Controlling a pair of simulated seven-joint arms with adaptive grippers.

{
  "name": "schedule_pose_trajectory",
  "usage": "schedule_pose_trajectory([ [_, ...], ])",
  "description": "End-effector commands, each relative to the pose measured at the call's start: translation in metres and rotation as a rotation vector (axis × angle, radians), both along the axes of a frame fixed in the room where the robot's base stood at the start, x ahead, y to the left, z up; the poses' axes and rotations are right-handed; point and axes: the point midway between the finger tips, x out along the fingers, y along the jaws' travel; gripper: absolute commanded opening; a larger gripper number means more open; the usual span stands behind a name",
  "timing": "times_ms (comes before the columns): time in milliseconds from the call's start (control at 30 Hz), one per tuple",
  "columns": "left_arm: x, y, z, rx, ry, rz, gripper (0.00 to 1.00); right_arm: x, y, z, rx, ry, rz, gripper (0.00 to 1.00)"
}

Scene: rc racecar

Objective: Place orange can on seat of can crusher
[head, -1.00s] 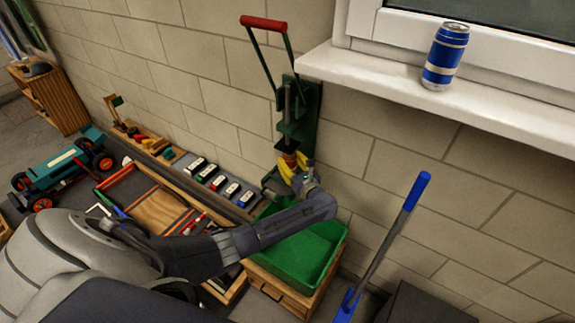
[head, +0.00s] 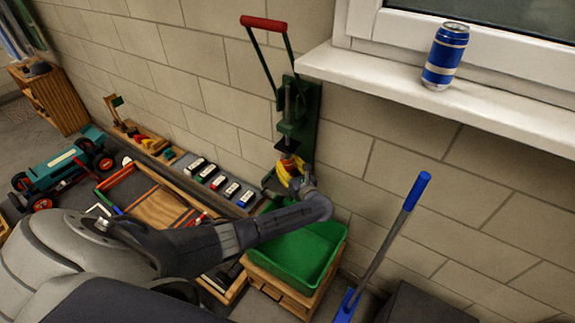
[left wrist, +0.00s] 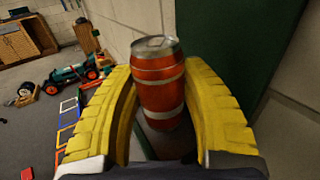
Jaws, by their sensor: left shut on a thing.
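The orange can (left wrist: 160,82), with pale bands and a silver top, stands upright between the yellow fingers of my left gripper (left wrist: 163,125) in the left wrist view. The left gripper is shut on it. In the head view the left gripper (head: 287,174) is at the can crusher, with a little of the orange can (head: 289,160) showing above the fingers. The green can crusher (head: 303,115), with a red-handled lever, is fixed to the wall. Its seat is mostly hidden by the gripper, so I cannot tell whether the can touches it. My right gripper is out of view.
A green bin (head: 305,252) stands below the crusher on a wooden crate. A blue can (head: 445,56) stands on the windowsill (head: 400,85) at right. A blue-handled tool (head: 390,240) leans right of the bin. A teal toy car (head: 58,168) is at left.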

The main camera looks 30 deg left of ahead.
Motion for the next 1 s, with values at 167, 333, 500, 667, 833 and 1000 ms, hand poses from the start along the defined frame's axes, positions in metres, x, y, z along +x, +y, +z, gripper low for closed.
schedule_pose_trajectory([
  [167,0.000,0.000,-0.003,-0.001,-0.001,0.000,0.51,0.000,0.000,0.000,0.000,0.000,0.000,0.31],
  [333,0.000,0.000,-0.003,0.000,0.000,0.000,0.66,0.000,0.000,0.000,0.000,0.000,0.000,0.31],
  [500,0.000,0.000,-0.002,0.000,0.000,0.000,0.66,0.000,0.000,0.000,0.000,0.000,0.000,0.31],
  [667,-0.001,-0.002,0.000,-0.001,0.000,-0.001,0.66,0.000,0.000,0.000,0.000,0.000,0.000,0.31],
  [833,-0.013,-0.022,-0.001,-0.004,0.000,-0.001,0.66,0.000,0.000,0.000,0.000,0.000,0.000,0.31],
  [1000,-0.029,-0.049,-0.001,-0.005,0.001,-0.001,0.66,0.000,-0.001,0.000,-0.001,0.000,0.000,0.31],
])
